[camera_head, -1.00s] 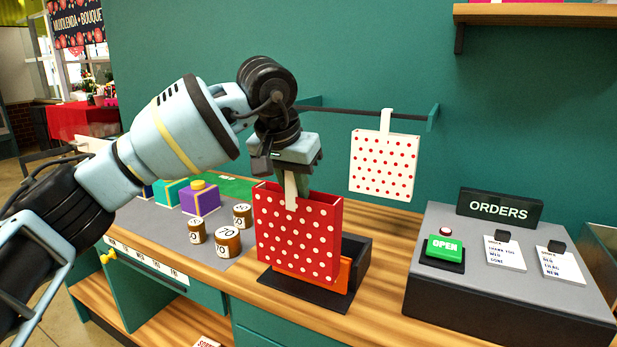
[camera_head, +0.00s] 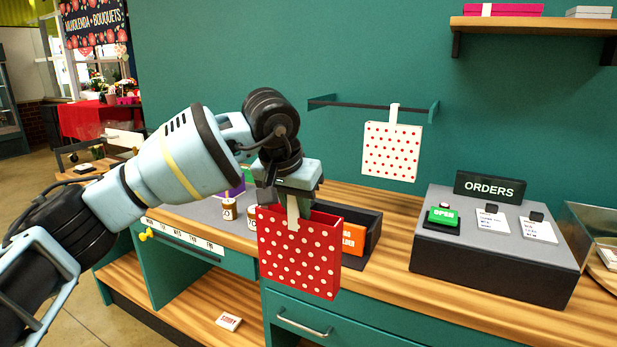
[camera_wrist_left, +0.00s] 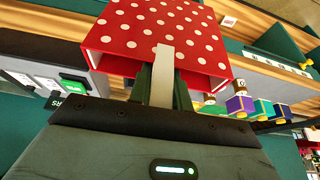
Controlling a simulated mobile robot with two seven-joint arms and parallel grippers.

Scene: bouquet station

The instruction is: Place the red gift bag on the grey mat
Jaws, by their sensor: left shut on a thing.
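The red gift bag (camera_head: 298,258) with white dots hangs upright from my left gripper (camera_head: 292,208), which is shut on its pale handle strap. In the head view the bag shows in front of the counter's front edge, above the drawer. In the left wrist view the red bag (camera_wrist_left: 165,30) fills the top middle, with the strap between the fingers of my left gripper (camera_wrist_left: 162,85). The grey mat (camera_head: 190,212) lies on the counter to the left, partly hidden by my arm. My right gripper is not in view.
Small jars (camera_head: 229,208) and a purple box stand on the mat. A black tray (camera_head: 368,222) with an orange item sits behind the bag. The orders console (camera_head: 500,240) is at right. A white dotted bag (camera_head: 392,150) hangs from the wall rail.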

